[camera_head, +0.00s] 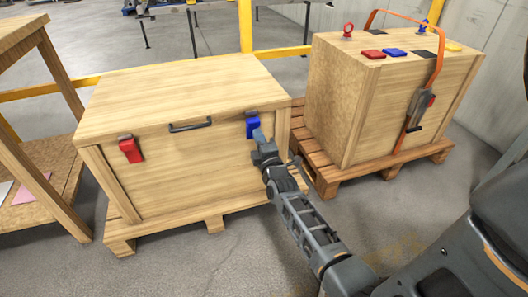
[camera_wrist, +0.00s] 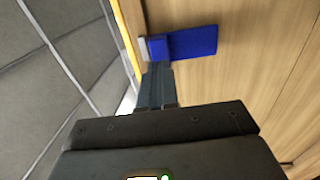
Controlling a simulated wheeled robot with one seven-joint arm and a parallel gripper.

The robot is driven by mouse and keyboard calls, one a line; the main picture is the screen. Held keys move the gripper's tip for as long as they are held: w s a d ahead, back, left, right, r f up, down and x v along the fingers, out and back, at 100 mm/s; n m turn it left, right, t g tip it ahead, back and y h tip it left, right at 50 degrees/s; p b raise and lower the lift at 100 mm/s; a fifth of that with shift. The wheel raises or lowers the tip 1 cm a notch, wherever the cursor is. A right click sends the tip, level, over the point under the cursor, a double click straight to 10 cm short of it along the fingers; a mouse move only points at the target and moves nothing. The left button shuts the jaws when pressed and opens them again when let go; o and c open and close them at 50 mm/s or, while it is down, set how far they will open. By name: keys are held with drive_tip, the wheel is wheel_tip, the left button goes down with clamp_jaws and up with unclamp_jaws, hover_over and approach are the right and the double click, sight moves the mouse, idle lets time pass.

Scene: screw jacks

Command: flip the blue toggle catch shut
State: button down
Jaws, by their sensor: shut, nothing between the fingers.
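The blue toggle catch (camera_head: 252,128) is on the front of a wooden crate (camera_head: 190,165), near its upper right corner. In the wrist view the catch's blue lever (camera_wrist: 192,43) stretches right from a small grey plate (camera_wrist: 143,48). In the head view it hangs below its fitting at the lid line. I cannot tell if it lies flat against the crate. My gripper (camera_head: 258,134) is shut and empty, its fingertips (camera_wrist: 158,66) right at the lever's plate end. Whether they touch it is unclear. The gripper hides part of the catch's lower edge in the head view.
A red toggle catch (camera_head: 131,150) is at the crate's front left, and a dark handle (camera_head: 190,126) lies between. A second wooden crate (camera_head: 385,110) with an orange strap (camera_head: 437,60) stands right on a pallet (camera_head: 325,180). A wooden shelf (camera_head: 50,170) is at left.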

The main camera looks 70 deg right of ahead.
drive_tip(key=shift+x, duration=1.35)
drive_tip(key=shift+r, duration=0.1)
